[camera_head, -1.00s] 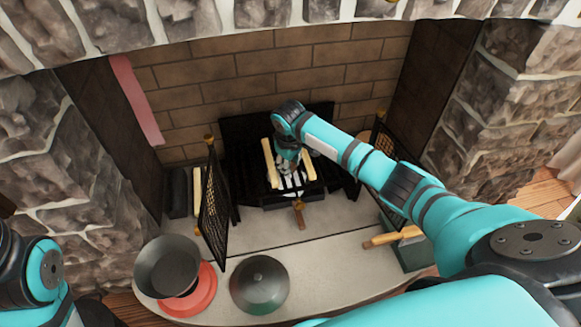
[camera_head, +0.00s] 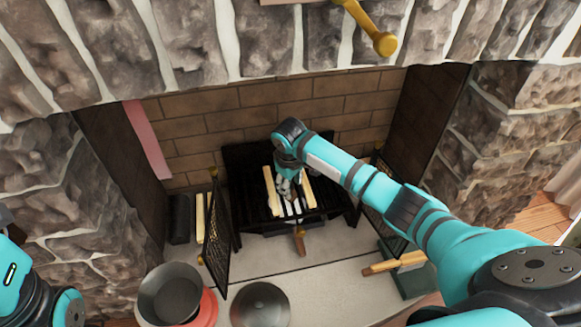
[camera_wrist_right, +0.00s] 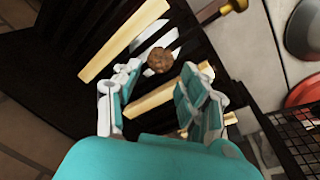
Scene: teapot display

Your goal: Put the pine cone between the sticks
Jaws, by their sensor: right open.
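The brown pine cone (camera_wrist_right: 160,60) lies between two pale wooden sticks in the right wrist view: one stick (camera_wrist_right: 125,40) on its upper left, the other (camera_wrist_right: 150,99) below it. It seems to rest on white strips (camera_wrist_right: 152,38) over the dark grate. My right gripper (camera_wrist_right: 160,88) is open, its fingers apart and empty, just short of the cone. In the head view, my right gripper (camera_head: 287,186) is over the grate between the left stick (camera_head: 269,190) and right stick (camera_head: 309,187). The cone cannot be made out there. Only part of my left arm shows, not its gripper.
Black mesh screens stand left (camera_head: 215,235) and right (camera_head: 380,205) of the grate (camera_head: 250,160). A dark pot (camera_head: 170,292) and a dark round object (camera_head: 261,305) stand on the hearth. A green box (camera_head: 412,280) is at right.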

